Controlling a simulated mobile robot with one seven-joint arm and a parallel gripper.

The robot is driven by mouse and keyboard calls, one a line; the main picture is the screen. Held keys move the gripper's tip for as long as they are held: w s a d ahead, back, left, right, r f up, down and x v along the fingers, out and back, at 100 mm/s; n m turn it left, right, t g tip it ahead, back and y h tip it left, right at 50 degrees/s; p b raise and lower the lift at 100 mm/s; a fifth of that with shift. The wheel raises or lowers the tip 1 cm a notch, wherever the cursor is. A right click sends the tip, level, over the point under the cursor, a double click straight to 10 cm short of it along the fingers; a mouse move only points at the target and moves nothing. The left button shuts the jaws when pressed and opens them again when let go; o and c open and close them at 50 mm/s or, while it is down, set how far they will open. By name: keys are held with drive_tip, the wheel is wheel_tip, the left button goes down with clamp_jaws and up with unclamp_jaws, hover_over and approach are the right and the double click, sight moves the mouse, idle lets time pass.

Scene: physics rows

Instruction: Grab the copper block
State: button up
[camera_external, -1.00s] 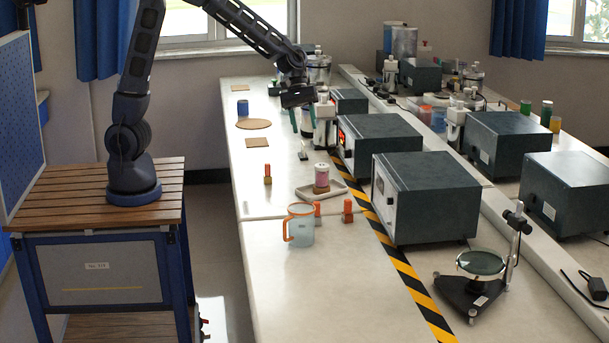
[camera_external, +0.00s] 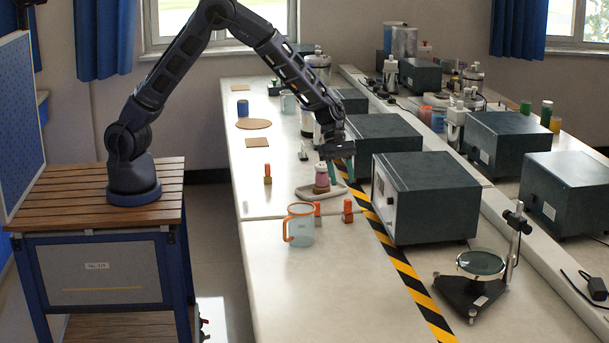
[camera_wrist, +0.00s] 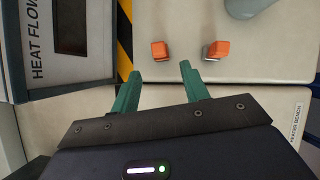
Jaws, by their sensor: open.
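A brown, copper-coloured piece (camera_external: 321,189) sits under a pink cylinder (camera_external: 321,178) on a shallow tray (camera_external: 304,193). Two small orange-topped blocks (camera_external: 348,211) and (camera_external: 317,208) stand nearer the camera; the wrist view shows them as orange blocks (camera_wrist: 160,50) and (camera_wrist: 217,50). I cannot tell for sure which piece is the copper block. My gripper (camera_external: 340,179) is open and empty, with green fingers (camera_wrist: 160,75), above the bench beside the pink cylinder. The tray is not visible in the wrist view.
A clear mug with an orange handle (camera_external: 301,228) stands left of the orange blocks. Dark instrument boxes (camera_external: 427,190) stand right of the striped tape (camera_external: 400,262). Another orange-topped block (camera_external: 267,173) stands farther left. The bench front (camera_external: 320,300) is clear.

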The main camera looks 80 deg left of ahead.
sight(348, 200)
drive_tip(key=x, duration=0.3)
drive_tip(key=shift+d+f, duration=0.1)
drive_tip(key=shift+f, duration=0.1)
drive_tip(key=shift+d+x, duration=0.15)
drive_tip(key=shift+x, duration=1.2)
drive_tip(key=shift+d+x, duration=0.15)
drive_tip(key=shift+x, duration=1.2)
drive_tip(key=shift+w+r, duration=0.15)
drive_tip(key=shift+r, duration=0.05)
clamp_jaws()
